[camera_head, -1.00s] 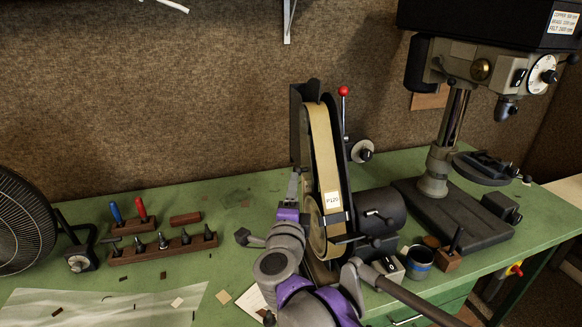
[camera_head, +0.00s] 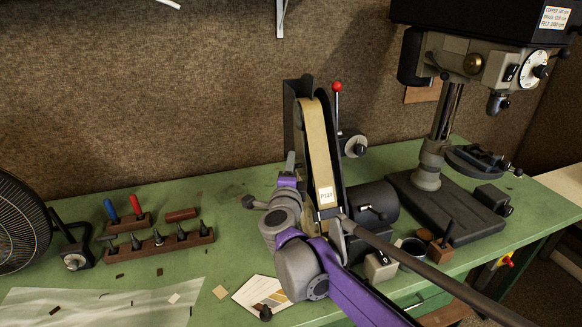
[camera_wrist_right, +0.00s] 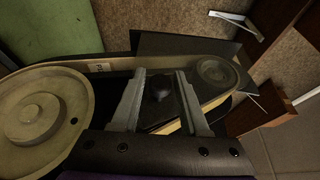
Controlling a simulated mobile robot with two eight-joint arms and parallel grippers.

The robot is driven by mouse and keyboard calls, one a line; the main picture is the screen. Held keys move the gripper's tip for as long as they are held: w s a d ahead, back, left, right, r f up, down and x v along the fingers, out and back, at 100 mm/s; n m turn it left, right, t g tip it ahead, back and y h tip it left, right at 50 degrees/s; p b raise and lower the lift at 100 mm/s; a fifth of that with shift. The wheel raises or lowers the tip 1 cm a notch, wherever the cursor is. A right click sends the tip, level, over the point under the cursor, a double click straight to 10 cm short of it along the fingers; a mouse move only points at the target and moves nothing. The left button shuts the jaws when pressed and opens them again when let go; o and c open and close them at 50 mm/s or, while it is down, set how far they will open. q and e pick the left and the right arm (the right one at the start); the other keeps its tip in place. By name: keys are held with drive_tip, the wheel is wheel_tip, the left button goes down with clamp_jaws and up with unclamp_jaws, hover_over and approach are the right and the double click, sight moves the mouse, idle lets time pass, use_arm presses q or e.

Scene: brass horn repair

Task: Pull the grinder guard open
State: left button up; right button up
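The belt grinder (camera_head: 318,150) stands on the bench with its tan belt upright and a dark plate (camera_head: 291,105) along its left side. I cannot tell for sure which dark part is the guard. My right gripper (camera_head: 290,163) is at the grinder's left side, beside the lower half of the belt. In the right wrist view, its two fingers (camera_wrist_right: 162,98) are apart, in front of the belt loop. A dark knob-like piece (camera_wrist_right: 161,88) shows between them; I cannot tell whether they touch it. The pale wheel (camera_wrist_right: 42,108) is left of the fingers. My left gripper is not in view.
A drill press (camera_head: 430,165) stands to the right. A wooden bit rack (camera_head: 160,246) and a fan (camera_head: 20,225) are to the left. A card (camera_head: 262,292) lies in front of the grinder. A red-tipped lever (camera_head: 337,88) rises behind the belt.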

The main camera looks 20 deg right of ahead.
clamp_jaws()
idle(1.1)
